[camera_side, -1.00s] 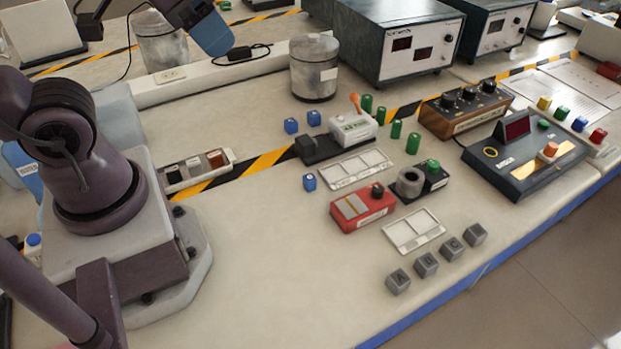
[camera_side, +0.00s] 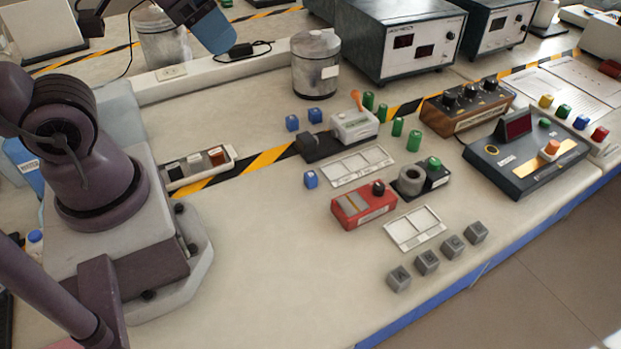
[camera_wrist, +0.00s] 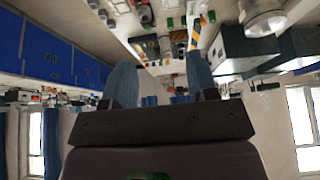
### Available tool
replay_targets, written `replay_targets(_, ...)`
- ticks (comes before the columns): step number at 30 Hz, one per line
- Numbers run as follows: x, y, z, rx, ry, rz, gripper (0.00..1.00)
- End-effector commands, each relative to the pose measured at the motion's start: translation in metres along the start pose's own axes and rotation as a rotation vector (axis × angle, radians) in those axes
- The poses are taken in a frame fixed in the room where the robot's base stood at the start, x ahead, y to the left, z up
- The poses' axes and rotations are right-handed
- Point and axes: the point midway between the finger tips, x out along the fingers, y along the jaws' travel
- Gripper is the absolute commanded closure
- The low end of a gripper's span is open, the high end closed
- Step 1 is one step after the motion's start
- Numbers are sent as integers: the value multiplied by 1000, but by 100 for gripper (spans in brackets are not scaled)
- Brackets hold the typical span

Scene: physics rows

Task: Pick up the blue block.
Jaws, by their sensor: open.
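Three small blue blocks are on the bench in the side view. One blue block (camera_side: 310,179) stands alone left of a white tray (camera_side: 357,166). Another blue block (camera_side: 292,122) and a third blue block (camera_side: 315,115) stand side by side farther back, near a white device with an orange lever. My gripper is open in the wrist view (camera_wrist: 158,62), its two blue fingers wide apart with nothing seen between them. In the side view a blue part of it (camera_side: 212,30) hangs at the top edge, well above the bench and away from the blocks.
Green cylinders (camera_side: 397,127), a red box (camera_side: 363,205) and a ring-topped holder (camera_side: 411,180) crowd the right of the blocks. Grey cubes (camera_side: 427,262) line the front. A metal canister (camera_side: 315,68) stands behind. The bench left of the lone block is clear.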

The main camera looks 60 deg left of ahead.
Motion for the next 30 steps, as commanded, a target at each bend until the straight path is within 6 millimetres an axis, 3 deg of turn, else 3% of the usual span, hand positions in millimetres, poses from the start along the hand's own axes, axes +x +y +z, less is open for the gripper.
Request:
replay_targets(6, 4, 0, 1, 1, -17, 1, 47)
replay_targets(11, 28, 0, 3, -2, -144, 4, 47)
replay_targets(14, 53, 0, -1, -26, -248, 8, 47)
replay_targets(20, 112, -2, -12, -246, -414, -30, 47)
replay_targets(30, 230, -12, -11, -876, -547, -250, 47)
